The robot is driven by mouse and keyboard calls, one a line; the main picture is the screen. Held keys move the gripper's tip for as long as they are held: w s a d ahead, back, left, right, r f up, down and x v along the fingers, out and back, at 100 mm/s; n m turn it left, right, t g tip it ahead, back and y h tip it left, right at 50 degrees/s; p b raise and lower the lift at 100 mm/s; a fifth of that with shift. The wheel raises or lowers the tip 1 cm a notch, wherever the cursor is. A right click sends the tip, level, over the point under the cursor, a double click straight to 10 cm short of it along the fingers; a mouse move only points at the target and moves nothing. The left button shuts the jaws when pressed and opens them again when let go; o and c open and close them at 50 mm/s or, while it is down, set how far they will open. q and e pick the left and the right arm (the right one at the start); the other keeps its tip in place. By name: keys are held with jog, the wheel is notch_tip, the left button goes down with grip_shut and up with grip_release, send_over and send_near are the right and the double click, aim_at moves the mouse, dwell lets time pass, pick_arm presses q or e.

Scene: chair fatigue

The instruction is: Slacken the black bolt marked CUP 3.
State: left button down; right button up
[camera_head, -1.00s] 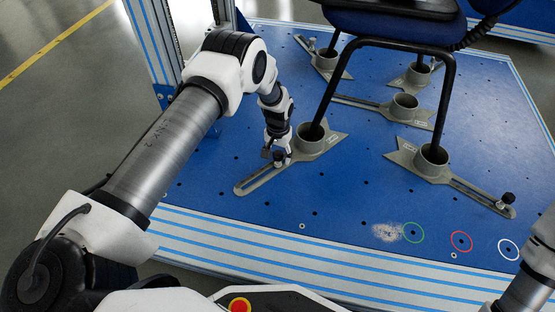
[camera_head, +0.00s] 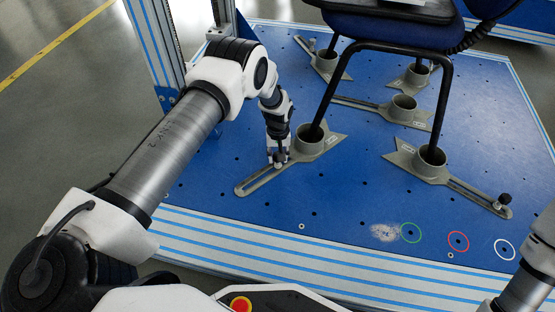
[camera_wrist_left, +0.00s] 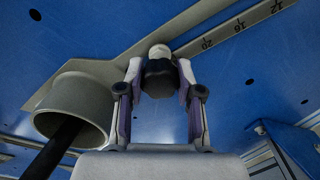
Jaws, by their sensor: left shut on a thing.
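A black bolt (camera_wrist_left: 158,78) stands in the slot of a grey metal cup bracket (camera_head: 250,184) at the near left of the blue platform. The bracket's cup (camera_head: 310,139) holds a black chair leg. My left gripper (camera_head: 279,160) points down over the slot, just left of this cup. It is shut on the black bolt, one finger on each side in the left wrist view. The bolt is mostly hidden by the fingers in the head view. The label on this bracket is too small to read. My right gripper is out of view.
A second black bolt (camera_head: 504,199) stands on the near right bracket (camera_head: 405,158). More cup brackets sit further back under the blue chair (camera_head: 400,28). Green, red and white rings (camera_head: 505,250) mark the front right. The front middle of the platform is clear.

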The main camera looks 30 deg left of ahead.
pick_arm(q)
jog(key=shift+n, duration=1.3)
jog(key=n+p, duration=0.1)
jog(key=n, duration=0.1)
jog(key=shift+n, duration=1)
